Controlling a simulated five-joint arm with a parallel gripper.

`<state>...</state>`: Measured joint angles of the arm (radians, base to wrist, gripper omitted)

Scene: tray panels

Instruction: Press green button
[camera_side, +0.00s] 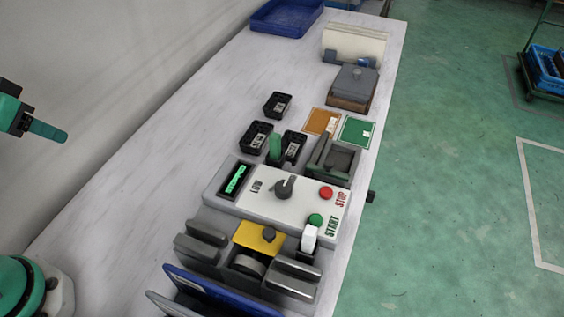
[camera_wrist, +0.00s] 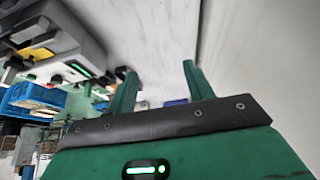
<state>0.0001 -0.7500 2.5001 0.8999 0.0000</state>
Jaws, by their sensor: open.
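The green button (camera_side: 316,219) sits at the right end of a white control panel (camera_side: 270,205), by the word START. A small white block (camera_side: 309,238) stands just in front of it. A red button (camera_side: 326,193) is behind it, by the word STOP. My gripper (camera_side: 62,136) is at the far left in the side view, well away from the panel and over the left edge of the table. In the wrist view my gripper (camera_wrist: 160,68) is open and empty, with two green fingers apart. The panel's lit green display (camera_wrist: 78,69) shows at upper left there; the green button cannot be made out.
A dark knob (camera_side: 285,187) rises from the panel. Grey blocks with a yellow plate (camera_side: 257,235) and a blue tray edge (camera_side: 215,290) lie in front. Black trays (camera_side: 278,104), a grey-lidded box (camera_side: 354,82) and a blue bin (camera_side: 286,16) are behind. The table's left side is clear.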

